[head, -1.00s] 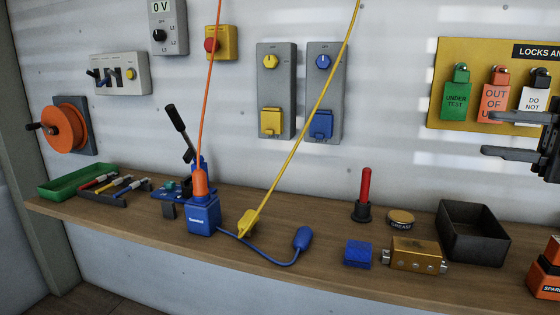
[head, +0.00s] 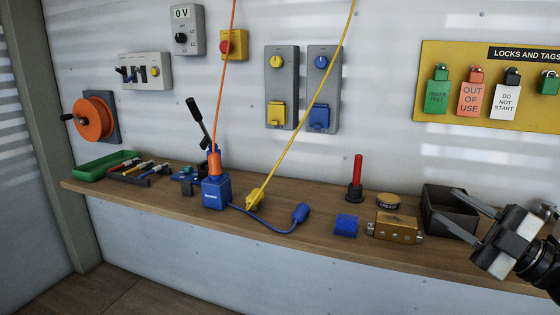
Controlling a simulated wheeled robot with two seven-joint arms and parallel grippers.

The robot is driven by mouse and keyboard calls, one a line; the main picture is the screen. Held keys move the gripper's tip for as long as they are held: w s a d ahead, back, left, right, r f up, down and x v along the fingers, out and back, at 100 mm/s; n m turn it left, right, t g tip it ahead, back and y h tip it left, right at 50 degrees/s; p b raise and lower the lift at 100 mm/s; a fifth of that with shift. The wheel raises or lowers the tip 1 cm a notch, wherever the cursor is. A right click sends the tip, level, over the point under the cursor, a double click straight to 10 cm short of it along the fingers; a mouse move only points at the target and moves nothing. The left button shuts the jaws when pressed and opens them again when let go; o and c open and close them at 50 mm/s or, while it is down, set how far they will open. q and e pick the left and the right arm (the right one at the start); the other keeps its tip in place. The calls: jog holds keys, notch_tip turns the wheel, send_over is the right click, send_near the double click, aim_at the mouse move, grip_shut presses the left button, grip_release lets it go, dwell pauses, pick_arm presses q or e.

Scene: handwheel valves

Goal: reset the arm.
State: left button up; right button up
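My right gripper (head: 445,204) comes in from the right edge in the head view. Its two long grey fingers are spread apart and point left and up, with nothing visible between them. The fingers overlap the black bin (head: 436,192) in the picture; I cannot tell whether they touch it. My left gripper and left arm are not in view.
A wooden shelf (head: 320,240) carries a gold block (head: 397,228), a blue block (head: 346,225), a red-handled tool (head: 357,175) and a blue device (head: 215,193). Orange (head: 226,85) and yellow (head: 310,122) cables hang across the wall. A yellow tag board (head: 440,60) hangs at upper right.

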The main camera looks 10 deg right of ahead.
jog(key=s+a+f+m+h, duration=0.1)
jog(key=a+f+m+h, duration=0.2)
jog(key=f+m, duration=0.3)
jog(key=s+a+f+m+h+p, duration=0.1)
jog(key=a+f+m+h, duration=0.25)
jog(key=f, duration=0.45)
jog(key=s+a+f+m+h, duration=0.1)
jog(key=a+f+m+h, duration=0.1)
jog(key=f+m+h, duration=0.35)
jog(key=s+a+f+m+g+y, duration=0.1)
jog(key=s+a+f+g, duration=0.2)
jog(key=s+a+f, duration=0.2)
jog(key=s+a+f+m+g+y, duration=0.1)
jog(key=s+a+f+g, duration=0.2)
jog(key=s+a+f, duration=0.3)
jog(key=a, duration=0.5)
jog(key=shift+f+m+g+p, duration=0.3)
jog(key=shift+f+p, duration=0.05)
